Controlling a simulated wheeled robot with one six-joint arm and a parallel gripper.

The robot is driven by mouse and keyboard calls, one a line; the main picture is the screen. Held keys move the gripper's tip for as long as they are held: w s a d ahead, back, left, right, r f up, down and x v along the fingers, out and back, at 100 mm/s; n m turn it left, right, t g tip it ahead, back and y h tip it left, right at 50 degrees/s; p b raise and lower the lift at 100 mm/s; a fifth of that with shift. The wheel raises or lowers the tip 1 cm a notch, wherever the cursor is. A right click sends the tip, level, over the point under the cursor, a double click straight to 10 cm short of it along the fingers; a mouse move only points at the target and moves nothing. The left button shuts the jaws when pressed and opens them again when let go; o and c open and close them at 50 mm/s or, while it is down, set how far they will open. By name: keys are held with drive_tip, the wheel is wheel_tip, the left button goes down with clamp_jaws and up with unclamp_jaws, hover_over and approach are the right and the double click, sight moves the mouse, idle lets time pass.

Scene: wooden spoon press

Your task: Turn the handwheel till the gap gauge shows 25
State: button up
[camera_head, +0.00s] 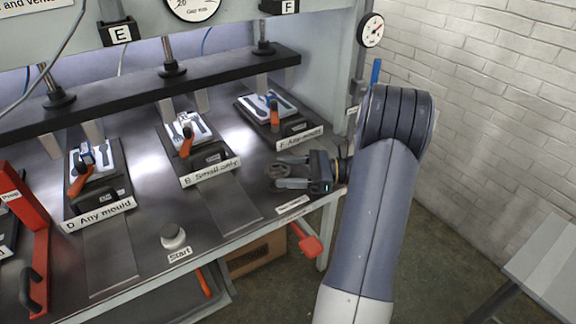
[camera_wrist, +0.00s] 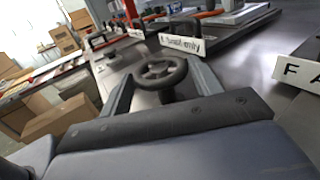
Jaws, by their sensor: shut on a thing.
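The handwheel (camera_head: 279,171) is a small dark spoked wheel at the front right of the press table, by the station labelled F. My gripper (camera_head: 276,178) is shut on it. In the wrist view the handwheel (camera_wrist: 161,72) sits between my two fingers (camera_wrist: 160,80), upright on a short dark stem. The gap gauge (camera_head: 193,9) is a white dial at the top edge of the head view. Its lower part shows a "20" and small lettering. Its upper part is cut off, and I cannot read the needle.
Stations D (camera_head: 98,214), E (camera_head: 212,170) and F (camera_head: 299,137) hold moulds with orange handles under a black press bar (camera_head: 130,96). A Start button (camera_head: 173,236) stands front centre. A second small dial (camera_head: 371,30) is at the right post. A red lever (camera_head: 306,240) hangs below the table edge.

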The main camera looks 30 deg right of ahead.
drive_tip(key=shift+w+n+g+y, duration=0.1)
drive_tip(key=shift+n+g+y, duration=0.2)
drive_tip(key=shift+n+g, duration=0.3)
drive_tip(key=o, duration=0.8)
drive_tip(key=shift+o, duration=0.2)
drive_tip(key=p+v, duration=0.1)
drive_tip(key=v, duration=0.9)
drive_tip(key=shift+w+r, duration=0.1)
drive_tip(key=shift+r, duration=0.05)
drive_tip(key=shift+d, duration=0.45)
